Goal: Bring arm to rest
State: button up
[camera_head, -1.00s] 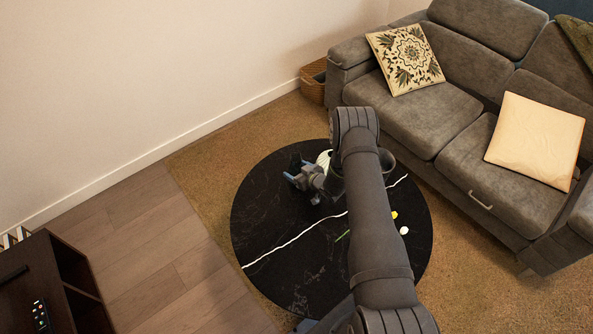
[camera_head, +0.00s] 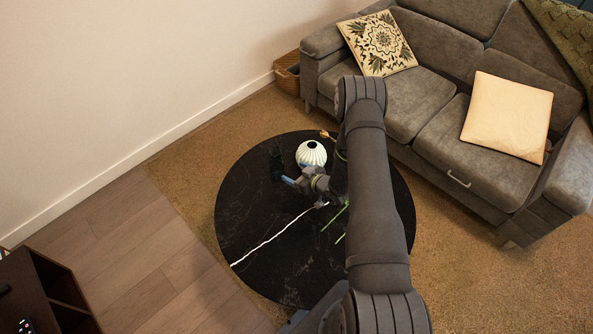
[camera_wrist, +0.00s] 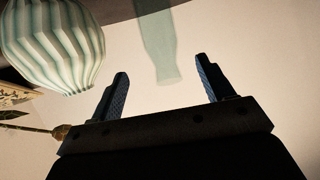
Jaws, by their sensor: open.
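My gripper (camera_head: 284,172) is open over the round black table (camera_head: 250,215), just left of a pale ribbed vase (camera_head: 311,153). In the wrist view my gripper (camera_wrist: 162,68) shows two separated blue fingers with nothing held between them. The vase (camera_wrist: 52,42) fills the upper left there, apart from the fingers. My arm reaches across the table and hides much of its right side.
A greenish translucent bottle (camera_wrist: 157,45) shows beyond the fingers in the wrist view. Green stems (camera_head: 336,217) lie on the table beside my arm. A grey sofa (camera_head: 432,106) stands close at the upper right. The table's left part looks clear.

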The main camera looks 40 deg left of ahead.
aim_at(280, 160)
jog(key=x, duration=1.2)
jog(key=shift+a+f, duration=0.15)
jog(key=shift+f, duration=0.05)
notch_tip(280, 160, up, 2)
jog(key=shift+r, duration=0.85)
jog(key=shift+f, duration=0.1)
